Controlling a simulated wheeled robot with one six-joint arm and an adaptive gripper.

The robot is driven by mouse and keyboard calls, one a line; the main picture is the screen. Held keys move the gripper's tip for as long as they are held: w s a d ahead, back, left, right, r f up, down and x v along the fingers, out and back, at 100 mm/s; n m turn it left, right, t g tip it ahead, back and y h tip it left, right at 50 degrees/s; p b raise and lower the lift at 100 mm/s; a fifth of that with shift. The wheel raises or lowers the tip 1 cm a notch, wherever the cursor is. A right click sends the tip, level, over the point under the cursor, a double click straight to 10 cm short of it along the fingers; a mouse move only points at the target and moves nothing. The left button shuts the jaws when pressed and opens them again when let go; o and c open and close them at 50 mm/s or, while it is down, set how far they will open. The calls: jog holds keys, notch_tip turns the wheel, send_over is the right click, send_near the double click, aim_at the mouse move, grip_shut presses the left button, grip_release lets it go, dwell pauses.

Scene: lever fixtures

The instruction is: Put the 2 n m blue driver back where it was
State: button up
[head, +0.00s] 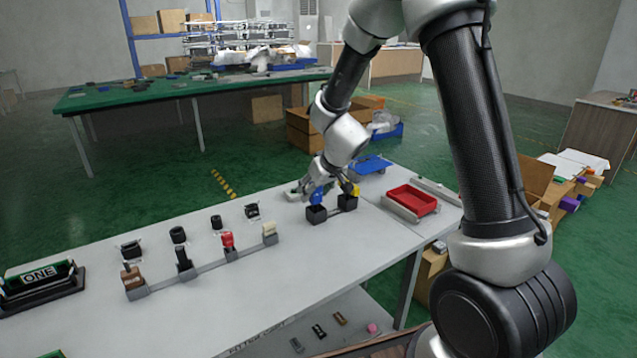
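A blue driver (317,196) stands roughly upright at the left black block (316,214) of a two-block holder on the white table. It is small here, and I cannot tell whether it is fully seated or just above the block. My gripper (308,188) is right at the blue driver, coming in from behind and above. Its fingers are partly hidden and too small to tell whether they are shut on the driver. A yellow driver (352,188) stands at the right black block (347,203), partly behind my wrist.
A red tray (411,200) and a blue tray (372,165) lie to the right. A rail of lever fixtures (231,255) runs along the table's left part, with black round parts (178,235) behind. Bare tabletop (300,265) lies in front.

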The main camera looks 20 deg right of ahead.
jog(key=s+d+r+m, duration=0.1)
jog(key=s+d+r, duration=0.3)
jog(key=s+r, duration=0.4)
jog(key=s+d+r, duration=0.4)
jog(key=s+r, duration=0.5)
jog(key=s+d+r+m+g+h, duration=0.1)
jog(key=s+d, duration=0.2)
jog(key=s, duration=0.6)
jog(key=s+d+r+m+g+h, duration=0.1)
jog(key=s+d, duration=0.3)
jog(key=s, duration=0.5)
jog(key=shift+r+m+g, duration=0.3)
jog(key=shift+w+d, duration=0.1)
